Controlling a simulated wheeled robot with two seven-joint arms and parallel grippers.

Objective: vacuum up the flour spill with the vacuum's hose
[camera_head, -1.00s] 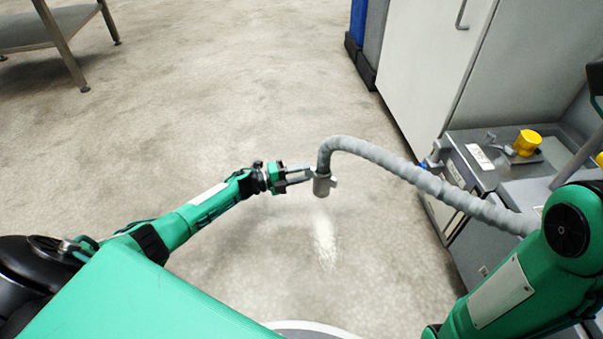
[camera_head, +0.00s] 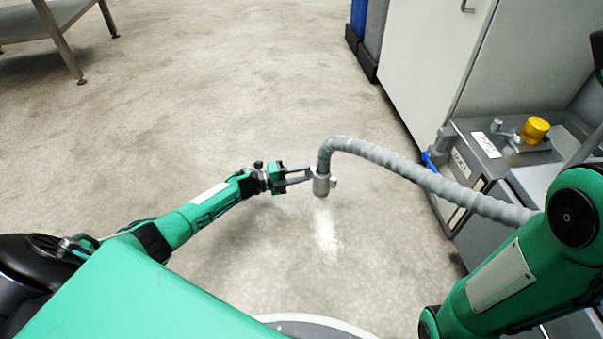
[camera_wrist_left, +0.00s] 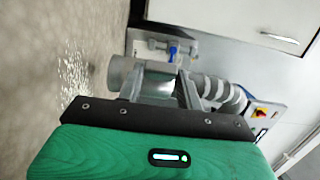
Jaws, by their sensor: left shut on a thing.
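My left gripper (camera_head: 306,178) is shut on the nozzle end of the grey vacuum hose (camera_head: 392,163). The nozzle (camera_head: 321,186) points down above the floor. The hose arches up from it and runs right until my right arm hides it. The white flour spill (camera_head: 327,238) lies on the floor just below the nozzle in the head view. In the left wrist view the nozzle (camera_wrist_left: 127,77) sits between the fingers, and a speckled flour patch (camera_wrist_left: 72,70) shows on the floor. My right arm is at the lower right; its gripper is out of frame.
A grey machine with a yellow knob (camera_head: 535,130) stands at the right, beside a pale cabinet (camera_head: 430,65). A blue and grey bin (camera_head: 369,40) is at the back. A metal table (camera_head: 52,25) stands at the far left. The floor between is clear.

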